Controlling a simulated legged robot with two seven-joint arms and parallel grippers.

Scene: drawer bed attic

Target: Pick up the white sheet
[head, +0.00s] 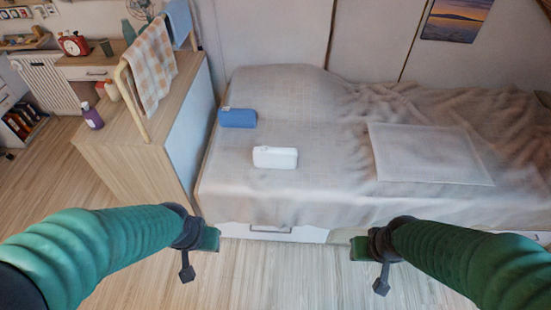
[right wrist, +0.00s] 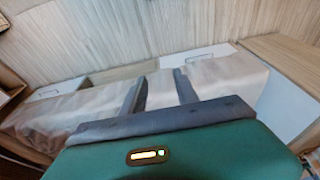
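A small white folded bundle (head: 275,158) lies on the bed near its front edge. A flat, pale, thin rectangular piece (head: 430,153) lies on the bed further right; I cannot tell which of the two is the sheet. My left gripper (head: 208,240) is in front of the bed's left end, apart from both; its fingers cannot be made out. My right gripper (head: 362,248) is in front of the bed, below the flat piece. In the right wrist view its two fingers (right wrist: 158,84) are apart with nothing between them.
The bed (head: 320,200) has a rumpled beige cover and drawers below. A blue folded bundle (head: 238,118) lies behind the white one. A wooden cabinet (head: 125,165) with a towel rail and a purple bottle (head: 92,116) stands left. The wooden floor in front is clear.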

